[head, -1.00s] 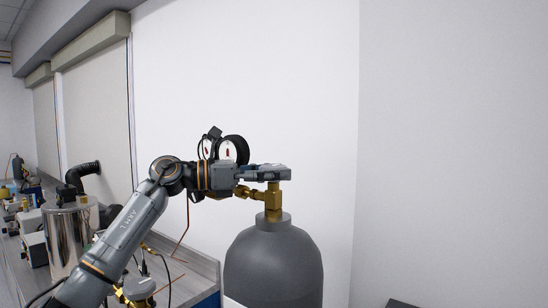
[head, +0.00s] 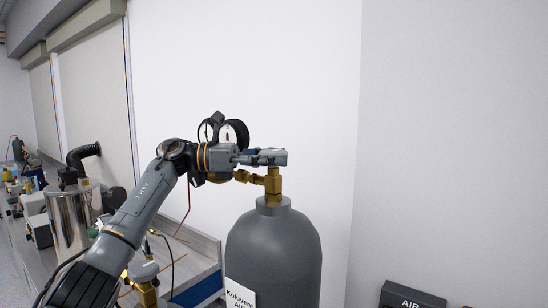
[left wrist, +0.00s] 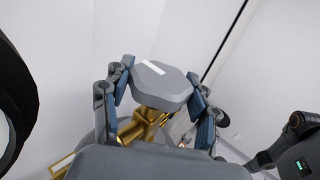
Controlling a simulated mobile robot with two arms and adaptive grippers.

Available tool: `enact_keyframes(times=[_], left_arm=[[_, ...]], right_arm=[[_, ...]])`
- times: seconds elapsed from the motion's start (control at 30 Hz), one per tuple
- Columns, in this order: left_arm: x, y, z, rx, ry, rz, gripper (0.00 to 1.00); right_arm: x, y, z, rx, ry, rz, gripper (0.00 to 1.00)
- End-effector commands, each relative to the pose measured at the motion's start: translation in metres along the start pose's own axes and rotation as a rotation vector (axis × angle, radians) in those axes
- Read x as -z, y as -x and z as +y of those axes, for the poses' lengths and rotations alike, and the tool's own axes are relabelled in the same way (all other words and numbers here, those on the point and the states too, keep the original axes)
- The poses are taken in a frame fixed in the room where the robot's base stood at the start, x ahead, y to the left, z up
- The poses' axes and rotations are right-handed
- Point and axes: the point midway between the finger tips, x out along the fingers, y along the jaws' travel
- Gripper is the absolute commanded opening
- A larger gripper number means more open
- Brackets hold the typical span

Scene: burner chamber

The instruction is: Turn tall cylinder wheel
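The tall grey cylinder (head: 272,250) stands upright near the wall, with a brass valve (head: 273,185) on its neck. My left gripper (head: 270,157) is at the top of this valve, coming in from the left. In the left wrist view, the grey wheel (left wrist: 165,85) with a white stripe lies between the two fingers of my left gripper (left wrist: 162,92). The fingers appear closed against opposite sides of its rim. In the head view the wheel is hard to tell from the fingers. My right gripper is not in view.
A round gauge (head: 237,133) sits behind my left gripper. A bench (head: 200,255) at the left carries a metal vessel (head: 72,220) and other equipment. A dark box marked AIR (head: 410,297) is at the lower right. The wall behind is bare.

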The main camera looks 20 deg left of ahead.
Motion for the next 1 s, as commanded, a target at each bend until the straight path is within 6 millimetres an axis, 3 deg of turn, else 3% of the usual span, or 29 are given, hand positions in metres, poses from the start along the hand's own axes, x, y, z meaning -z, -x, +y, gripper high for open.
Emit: enact_keyframes(times=[0.03, 0.1, 0.53, 1.0], left_arm=[[-0.001, 0.000, 0.000, 0.000, -0.001, -0.002, 0.69], [-0.001, 0.000, 0.000, 0.000, 0.000, -0.002, 0.83], [0.000, 0.007, 0.001, -0.003, 0.001, 0.000, 0.83], [0.000, 0.098, 0.001, -0.004, 0.002, -0.001, 0.83]], right_arm=[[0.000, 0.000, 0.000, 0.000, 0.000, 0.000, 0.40], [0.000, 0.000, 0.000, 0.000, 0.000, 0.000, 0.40], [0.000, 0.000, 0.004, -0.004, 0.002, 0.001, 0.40], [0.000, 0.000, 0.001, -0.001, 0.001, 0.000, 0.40]])
